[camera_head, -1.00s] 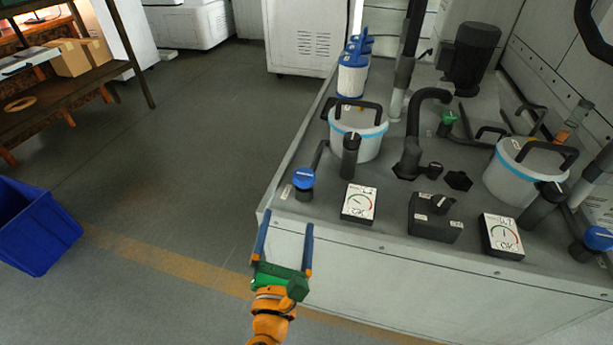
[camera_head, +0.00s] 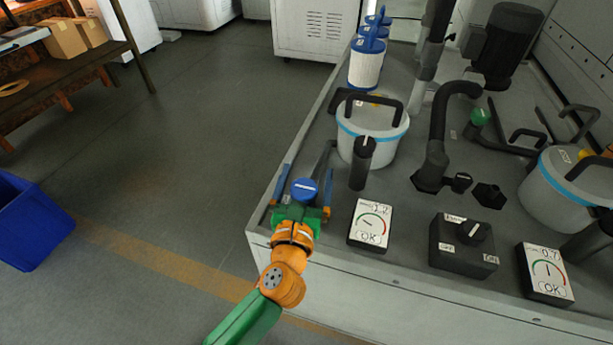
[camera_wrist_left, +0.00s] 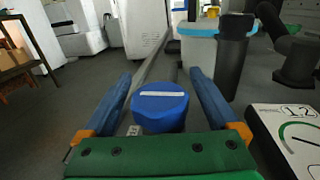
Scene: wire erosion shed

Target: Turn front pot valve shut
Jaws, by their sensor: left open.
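The blue valve knob (camera_head: 304,188) with a white line on top stands at the near left corner of the bench, in front of the left filter pot (camera_head: 372,132). In the left wrist view the knob (camera_wrist_left: 160,106) sits between my two blue fingers, with its white line running across from finger to finger. My left gripper (camera_head: 305,184) is open around the knob, and a gap shows on each side of it. Part of the knob's near side is hidden by the green gripper body. My right gripper is not in view.
A dial box (camera_head: 371,224) stands right of the knob, and a black tube (camera_head: 361,163) behind it. A black switch box (camera_head: 463,245) and a second dial box (camera_head: 546,273) stand farther right. A blue bin (camera_head: 28,222) is on the floor at left; the floor between is clear.

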